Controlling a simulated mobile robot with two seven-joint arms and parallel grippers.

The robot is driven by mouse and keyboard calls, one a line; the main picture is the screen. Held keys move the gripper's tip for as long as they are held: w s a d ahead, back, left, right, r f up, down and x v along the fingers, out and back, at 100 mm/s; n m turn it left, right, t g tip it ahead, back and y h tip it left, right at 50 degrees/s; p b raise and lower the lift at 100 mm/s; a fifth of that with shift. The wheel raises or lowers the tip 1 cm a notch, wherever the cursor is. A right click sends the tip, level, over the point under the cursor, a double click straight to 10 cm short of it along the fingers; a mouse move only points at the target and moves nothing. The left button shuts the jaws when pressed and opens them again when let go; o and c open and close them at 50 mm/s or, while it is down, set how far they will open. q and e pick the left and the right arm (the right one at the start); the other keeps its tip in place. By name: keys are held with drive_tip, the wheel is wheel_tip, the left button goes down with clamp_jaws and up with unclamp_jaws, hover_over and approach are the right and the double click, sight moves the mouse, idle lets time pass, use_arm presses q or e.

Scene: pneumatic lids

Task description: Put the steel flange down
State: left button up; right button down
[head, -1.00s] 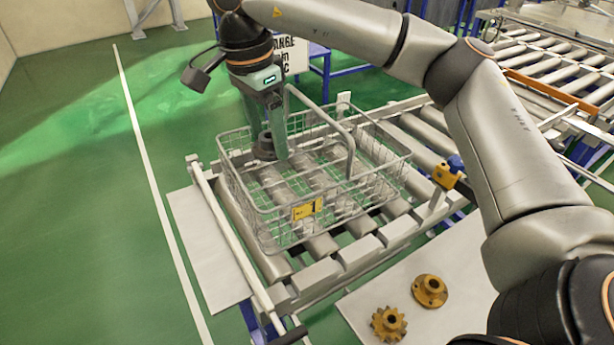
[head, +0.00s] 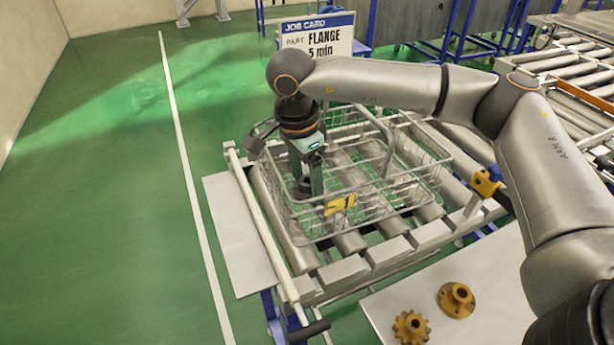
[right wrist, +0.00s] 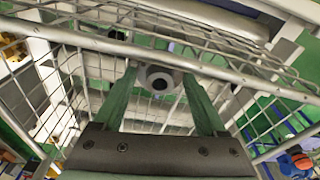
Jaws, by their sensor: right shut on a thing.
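My right gripper (head: 310,183) reaches down inside a wire basket (head: 408,212) in the head view, near its left side. It is shut on the steel flange (head: 302,190), a dark grey piece that shows small and partly hidden there. In the right wrist view the flange (right wrist: 160,78) sits between the two green fingertips, its round bore facing the camera. The basket mesh (right wrist: 60,100) surrounds it. I cannot tell whether the flange touches the basket floor. My left gripper is not in view.
The basket carries a yellow tag (head: 340,204) and stands on a roller conveyor (head: 303,258). A brass gear (head: 411,327) and a brass flanged part (head: 456,299) lie on a pale table in front. Green floor lies clear at left.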

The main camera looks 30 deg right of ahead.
sight(300, 192)
drive_tip(key=shift+f, duration=0.1)
unclamp_jaws()
wheel_tip(300, 192, up, 12)
drive_tip(key=a, duration=0.1)
drive_tip(key=shift+a, duration=0.25)
drive_tip(key=shift+s, duration=0.1)
idle(0.4)
